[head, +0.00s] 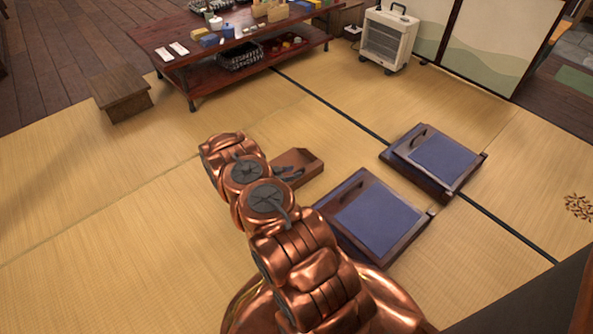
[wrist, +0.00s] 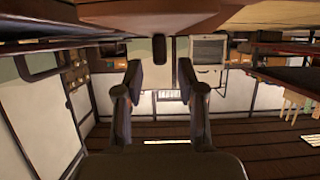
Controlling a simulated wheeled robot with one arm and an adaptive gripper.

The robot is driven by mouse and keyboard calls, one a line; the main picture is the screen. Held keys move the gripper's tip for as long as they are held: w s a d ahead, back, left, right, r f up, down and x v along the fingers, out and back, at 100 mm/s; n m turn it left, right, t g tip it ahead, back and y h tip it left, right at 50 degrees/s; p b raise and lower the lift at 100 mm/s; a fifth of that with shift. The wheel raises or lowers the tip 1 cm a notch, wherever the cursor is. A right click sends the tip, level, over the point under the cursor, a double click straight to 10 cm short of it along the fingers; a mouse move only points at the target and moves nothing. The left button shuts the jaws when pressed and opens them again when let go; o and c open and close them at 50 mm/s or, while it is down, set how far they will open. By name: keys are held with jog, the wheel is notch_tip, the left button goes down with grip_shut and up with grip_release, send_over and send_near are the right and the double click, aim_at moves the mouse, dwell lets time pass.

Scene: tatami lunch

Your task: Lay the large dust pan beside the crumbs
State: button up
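A brown, tray-like piece that looks like the large dust pan (head: 303,160) appears to lie on the tatami just beyond my arm in the head view. My gripper (head: 290,174) is low over its near left part. In the wrist view, which looks upside down, a brown body, likely the pan (wrist: 150,14), fills the top, with a dark stub below it. My gripper's fingers (wrist: 160,75) are apart, with clear gaps either side of the stub. Dark specks, possibly the crumbs (head: 578,207), lie on the tatami at far right.
Two blue-cushioned floor seats (head: 378,218) (head: 440,155) stand right of my arm. A low red table (head: 185,68) with several items, a wooden stool (head: 122,95) and a white heater (head: 387,40) stand at the back. The left tatami is clear.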

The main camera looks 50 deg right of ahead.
jog(key=p+v, duration=0.2)
jog(key=v, duration=0.7)
jog(key=shift+w+r, duration=0.1)
jog(key=w+a+r+n+t+y, duration=0.2)
jog(key=w+a+r+t+y, duration=0.2)
jog(key=w+a+r, duration=0.4)
jog(key=w+a+r+n+t+y, duration=0.3)
jog(key=w+a, duration=0.3)
jog(key=w, duration=0.4)
jog(key=s+a+r+n+t+y, duration=0.1)
jog(key=a+r+n+y, duration=0.5)
jog(key=a+r, duration=0.9)
jog(key=s+a+r+n+g+y, duration=0.2)
jog(key=s+a+r, duration=0.3)
jog(key=s, duration=0.5)
jog(key=s+a+r+n+g+y, duration=0.25)
jog(key=s+a+r, duration=0.2)
jog(key=s, duration=0.55)
jog(key=s+d+r+n+g+h, duration=0.1)
jog(key=s+d, duration=0.1)
jog(key=s, duration=0.7)
jog(key=s+d+r+n+g+h, duration=0.1)
jog(key=s+d+r+g, duration=0.1)
jog(key=s, duration=0.8)
jog(key=s+d+r+n+g+h, duration=0.1)
jog(key=s+d+r+g+h, duration=0.1)
jog(key=s, duration=0.8)
jog(key=shift+n, duration=0.35)
jog(key=shift+s+r+p, duration=0.1)
jog(key=shift+p, duration=0.25)
